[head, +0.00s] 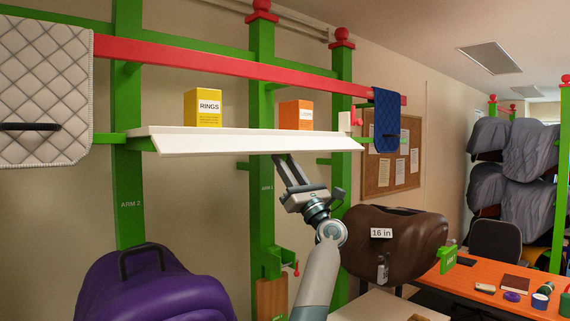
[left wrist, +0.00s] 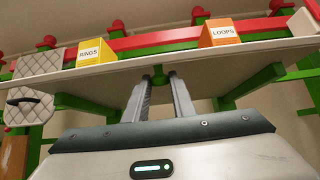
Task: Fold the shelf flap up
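The white shelf flap (head: 250,143) runs along the front of the shelf (head: 225,130) in the head view and slopes down and forward. Its underside edge shows as a pale strip in the left wrist view (left wrist: 110,71). My left gripper (head: 282,158) points up from below, its fingertips close to the flap's lower edge near the middle; I cannot tell whether they touch. In the left wrist view its two fingers (left wrist: 160,80) stand apart with nothing held between them. My right gripper is not in view.
A yellow RINGS box (head: 203,108) and an orange LOOPS box (head: 297,115) stand on the shelf. A red rail (head: 190,56) runs above it. A blue pad (head: 386,120) hangs at right. A brown saddle (head: 395,250) and a purple saddle (head: 150,285) sit below.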

